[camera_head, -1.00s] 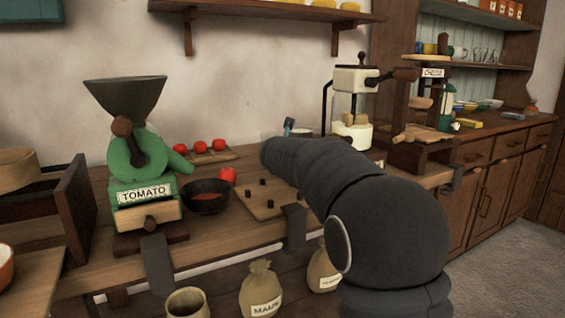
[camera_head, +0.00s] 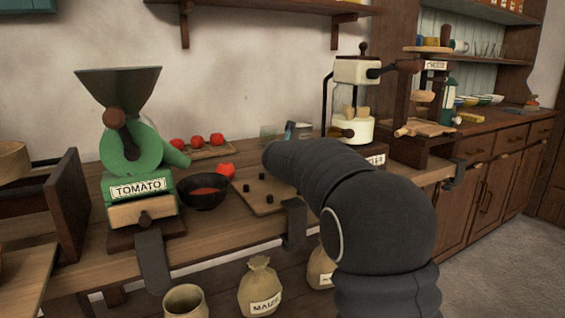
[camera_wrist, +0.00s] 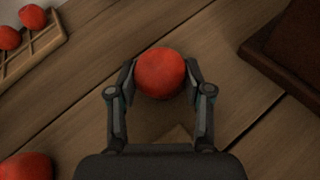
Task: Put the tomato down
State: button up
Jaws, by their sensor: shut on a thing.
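My gripper (camera_wrist: 161,78) is shut on a round red tomato (camera_wrist: 160,71) in the wrist view, one finger on each side. Wooden boards show beneath it; I cannot tell whether the tomato touches them. In the head view my arm hides the held tomato and most of the gripper. Another tomato (camera_head: 225,170) lies beside the black bowl; a loose tomato also shows at the lower left of the wrist view (camera_wrist: 25,167). Several tomatoes (camera_head: 197,142) sit in a slatted wooden tray (camera_head: 228,152) at the back, whose edge shows upper left in the wrist view (camera_wrist: 42,50).
A green tomato mill (camera_head: 135,160) and a black bowl (camera_head: 204,192) of red sauce stand to the left. A board (camera_head: 262,204) with small dark pegs lies in the middle. A cream-topped machine (camera_head: 356,72) stands to the right. A dark wooden base (camera_wrist: 290,45) edges the wrist view.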

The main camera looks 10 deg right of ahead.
jog(key=o, duration=1.3)
jog(key=shift+c, duration=0.2)
